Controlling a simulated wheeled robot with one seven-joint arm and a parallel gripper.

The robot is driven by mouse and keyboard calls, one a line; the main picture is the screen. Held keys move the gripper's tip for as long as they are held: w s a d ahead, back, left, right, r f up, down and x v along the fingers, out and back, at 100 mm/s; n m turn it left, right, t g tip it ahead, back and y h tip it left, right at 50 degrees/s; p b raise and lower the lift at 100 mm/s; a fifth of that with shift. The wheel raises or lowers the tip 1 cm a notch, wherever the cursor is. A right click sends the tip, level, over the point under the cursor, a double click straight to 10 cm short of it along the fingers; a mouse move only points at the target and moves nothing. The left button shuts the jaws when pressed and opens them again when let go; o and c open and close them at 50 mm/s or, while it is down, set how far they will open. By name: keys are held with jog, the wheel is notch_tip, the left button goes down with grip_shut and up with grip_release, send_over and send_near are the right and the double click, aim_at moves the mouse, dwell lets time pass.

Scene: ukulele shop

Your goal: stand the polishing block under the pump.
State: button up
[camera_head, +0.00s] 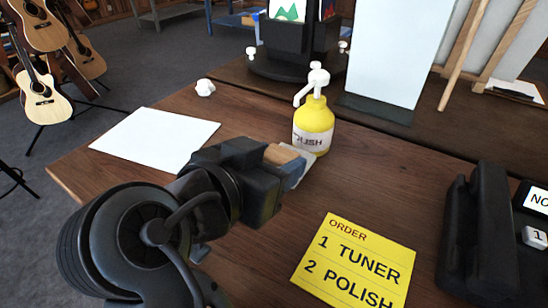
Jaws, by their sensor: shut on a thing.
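The pump (314,124) is a yellow bottle marked POLISH with a white pump head, standing upright on the wooden table. Its white spout points left and slightly down. My gripper (282,168) is just left of and in front of the bottle. It is shut on the polishing block (284,154), of which a tan part and a pale blue-grey edge show. The block is close to the bottle's lower left side, below and in front of the spout. My gripper hides much of the block, and I cannot tell whether it touches the table or the bottle.
A yellow order card (354,262) lies at the front, and a white sheet (155,138) at the left. A small white object (205,87) is behind the sheet. A black device (480,235) stands at the right. Bare table lies right of the bottle.

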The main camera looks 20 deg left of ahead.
jog(key=shift+f, duration=0.3)
jog(key=o, duration=1.1)
jog(key=shift+o, duration=0.2)
jog(key=shift+r, duration=0.6)
jog(key=v, duration=1.2)
jog(key=shift+b, duration=0.45)
